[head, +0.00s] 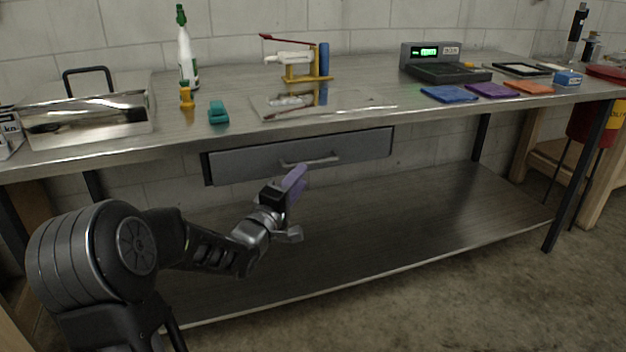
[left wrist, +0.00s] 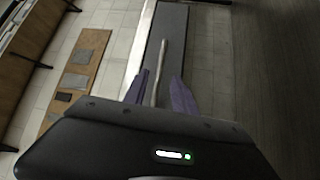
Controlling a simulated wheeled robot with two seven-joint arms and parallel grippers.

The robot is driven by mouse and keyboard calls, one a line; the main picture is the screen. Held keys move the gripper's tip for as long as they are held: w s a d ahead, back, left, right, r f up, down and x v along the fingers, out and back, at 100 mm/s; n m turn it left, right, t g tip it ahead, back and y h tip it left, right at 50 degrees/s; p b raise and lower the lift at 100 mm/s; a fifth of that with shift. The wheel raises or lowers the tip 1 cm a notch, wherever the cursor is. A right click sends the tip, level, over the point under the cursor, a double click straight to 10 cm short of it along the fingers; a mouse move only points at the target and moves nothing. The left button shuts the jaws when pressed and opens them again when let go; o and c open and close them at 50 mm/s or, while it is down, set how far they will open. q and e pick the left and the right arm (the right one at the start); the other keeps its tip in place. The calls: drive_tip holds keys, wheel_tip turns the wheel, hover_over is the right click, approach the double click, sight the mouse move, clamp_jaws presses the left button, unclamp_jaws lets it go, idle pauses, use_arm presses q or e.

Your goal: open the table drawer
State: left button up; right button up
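The table drawer (head: 245,165) has a grey front and sits under the steel tabletop; no drawer interior shows. Its bar handle (head: 310,160) runs along the middle of the front. My left gripper (head: 295,180), with purple fingers, is just in front of and below the handle in the head view. In the left wrist view the handle (left wrist: 161,60) runs between the two spread fingers (left wrist: 159,84), against the grey drawer front (left wrist: 173,38). The fingers look open and not closed on it; contact cannot be told. My right gripper is in neither view.
A bare lower shelf (head: 400,215) lies below the drawer. The floor (head: 480,300) in front is clear.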

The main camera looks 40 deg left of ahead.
sight(313, 163)
use_arm(q)
drive_tip(key=shift+w, duration=0.15)
drive_tip(key=b+x, duration=0.1)
drive_tip(key=x, duration=0.6)
drive_tip(key=shift+w+a, duration=0.1)
drive_tip(key=shift+w, duration=0.2)
clamp_jaws()
idle(1.4)
